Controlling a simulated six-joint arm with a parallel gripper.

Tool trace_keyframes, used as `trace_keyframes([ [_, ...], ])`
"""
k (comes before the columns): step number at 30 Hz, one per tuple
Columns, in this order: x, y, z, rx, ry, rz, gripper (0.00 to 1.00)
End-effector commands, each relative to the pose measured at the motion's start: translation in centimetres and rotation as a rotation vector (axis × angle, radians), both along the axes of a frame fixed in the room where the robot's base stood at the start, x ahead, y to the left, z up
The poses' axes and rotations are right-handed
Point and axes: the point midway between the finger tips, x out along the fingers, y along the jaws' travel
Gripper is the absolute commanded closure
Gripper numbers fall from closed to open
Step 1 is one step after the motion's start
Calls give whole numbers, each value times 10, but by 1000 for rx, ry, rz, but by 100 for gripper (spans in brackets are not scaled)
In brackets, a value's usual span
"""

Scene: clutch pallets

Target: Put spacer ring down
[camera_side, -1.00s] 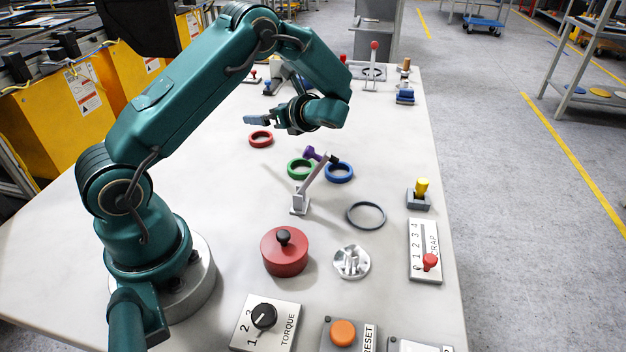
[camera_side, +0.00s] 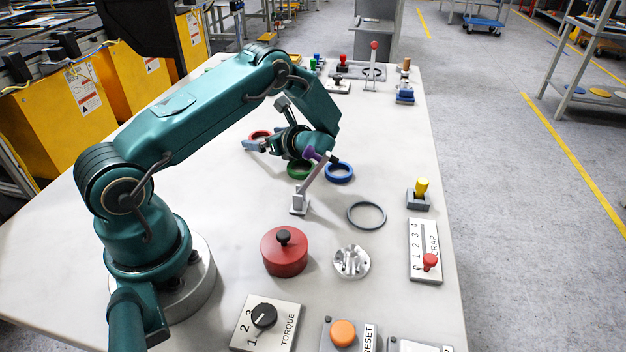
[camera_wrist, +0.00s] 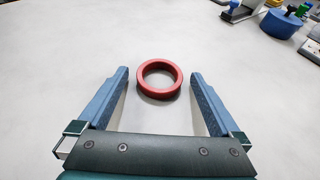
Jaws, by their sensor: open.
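A red ring (camera_side: 260,134) lies flat on the white table, partly hidden by my gripper in the side view. In the wrist view the red ring (camera_wrist: 144,83) lies just ahead of and partly between the fingertips, with gaps on both sides. My gripper (camera_wrist: 159,76) is open and empty; it also shows low over the table in the side view (camera_side: 255,146). I cannot tell which one is the spacer ring.
A purple-tipped lever (camera_side: 313,183) stands close to my gripper, beside the green and blue rings. A red lidded pot (camera_side: 284,258) and a silver disc (camera_side: 350,262) stand nearer the camera. The table left of the red ring is clear.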

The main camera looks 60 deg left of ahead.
Motion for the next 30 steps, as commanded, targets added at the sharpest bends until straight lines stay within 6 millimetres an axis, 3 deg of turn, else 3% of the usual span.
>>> trace_keyframes([
  [3, 0, 0, 0, 0, 0, 0, 0],
  [9, 0, 0, 0, 0, 0, 0, 76],
  [10, 0, 0, 0, 0, 0, 0, 79],
  [11, 0, 0, 0, 0, 0, 1, 87],
  [23, 0, 0, 8, 0, 0, 1, 87],
  [30, -4, 2, 46, 0, -3, 1, 87],
])
